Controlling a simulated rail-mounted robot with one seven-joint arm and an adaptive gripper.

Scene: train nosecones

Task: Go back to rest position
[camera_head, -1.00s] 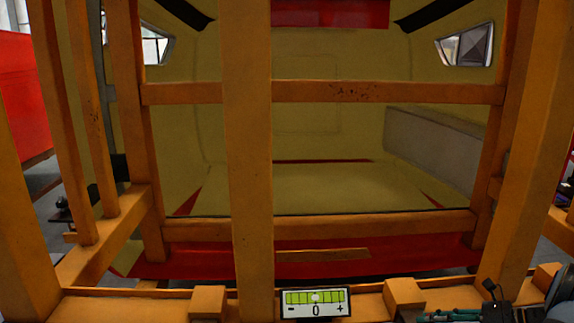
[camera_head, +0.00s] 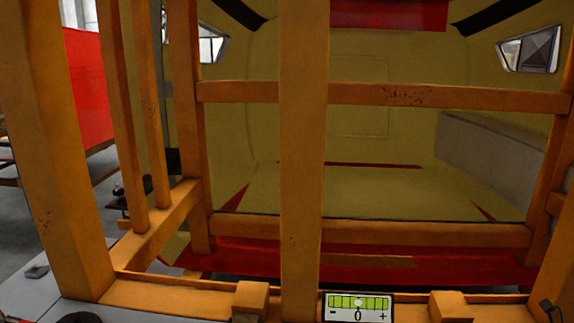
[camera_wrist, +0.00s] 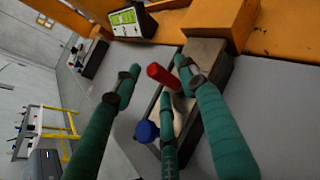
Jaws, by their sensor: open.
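My gripper (camera_wrist: 158,68) shows in the wrist view with its teal fingers spread apart. It is open, with nothing visibly clamped between the fingers. A red-capped object (camera_wrist: 165,76) and a blue-capped object (camera_wrist: 147,131) show between and beside the fingers. They are near a dark grey box (camera_wrist: 207,66) with a pale inside, on a grey surface. I cannot tell how far the fingertips are from them. In the head view my gripper is not seen.
An orange frame (camera_head: 304,180) with posts and crossbars fills the head view, in front of a yellow-green nosecone interior (camera_head: 360,185). A level display (camera_head: 358,307) sits on the lower beam; it also shows in the wrist view (camera_wrist: 130,20). A yellow stand (camera_wrist: 50,130) is far left.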

